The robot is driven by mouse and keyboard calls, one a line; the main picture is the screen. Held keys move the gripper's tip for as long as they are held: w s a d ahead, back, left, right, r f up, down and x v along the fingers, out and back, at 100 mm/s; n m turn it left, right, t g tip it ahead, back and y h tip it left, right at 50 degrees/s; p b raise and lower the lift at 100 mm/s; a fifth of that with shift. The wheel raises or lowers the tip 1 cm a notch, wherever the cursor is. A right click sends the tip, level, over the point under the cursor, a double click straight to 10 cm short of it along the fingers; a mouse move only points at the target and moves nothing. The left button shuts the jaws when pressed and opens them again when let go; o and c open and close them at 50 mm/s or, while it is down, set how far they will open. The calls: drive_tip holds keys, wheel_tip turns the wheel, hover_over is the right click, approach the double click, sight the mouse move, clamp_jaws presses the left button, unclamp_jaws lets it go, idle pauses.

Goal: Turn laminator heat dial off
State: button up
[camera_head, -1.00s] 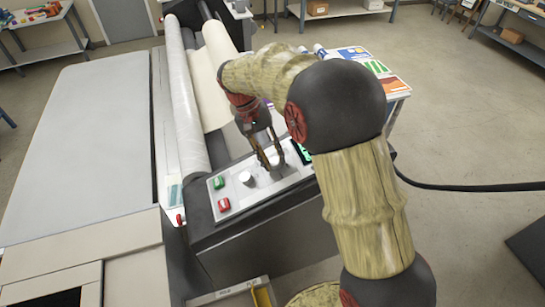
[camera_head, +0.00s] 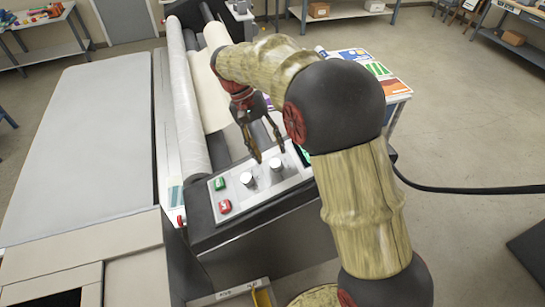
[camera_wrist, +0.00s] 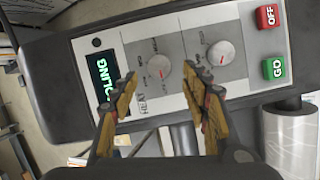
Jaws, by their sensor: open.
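The heat dial (camera_wrist: 158,67) is a round silver knob with a red pointer mark, next to the printed word HEAT on the laminator's light control panel (camera_head: 232,193). It also shows in the head view as the right knob (camera_head: 276,165). My gripper (camera_head: 270,154) is open and empty, above the panel by this dial. In the wrist view, the fingertips (camera_wrist: 163,82) are spread on either side of the dial's near edge, apart from it. The red mark points toward the bottom of the wrist view. A lit display (camera_wrist: 103,76) with green letters is partly hidden by a finger.
A second silver dial (camera_wrist: 221,53) sits beside the heat dial. A green GO button (camera_wrist: 273,68) and a red OFF button (camera_wrist: 268,17) are at the panel's end. Film rollers (camera_head: 187,120) and a long grey table (camera_head: 80,150) lie to the left.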

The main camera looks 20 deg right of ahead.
drive_tip(key=v, duration=0.7)
drive_tip(key=shift+a+r, duration=0.15)
drive_tip(key=shift+r, duration=0.2)
drive_tip(key=shift+w, duration=0.15)
drive_tip(key=s+d+r+n+t+y, duration=0.1)
drive_tip(key=s+r+t, duration=0.15)
drive_tip(key=s, duration=0.45)
drive_tip(key=s+d+r+n+t+y, duration=0.1)
drive_tip(key=s+d+r+t, duration=0.15)
drive_tip(key=s, duration=0.35)
drive_tip(key=s+f+t+y, duration=0.1)
drive_tip(key=s+f+t, duration=0.25)
drive_tip(key=s, duration=1.05)
wheel_tip(320, 180, down, 28)
drive_tip(key=b, duration=2.8)
drive_tip(key=shift+a+f+n+t, duration=0.15)
drive_tip(key=shift+f+n+t, duration=0.1)
drive_tip(key=shift+n+t, duration=0.2)
drive_tip(key=shift+w, duration=0.15)
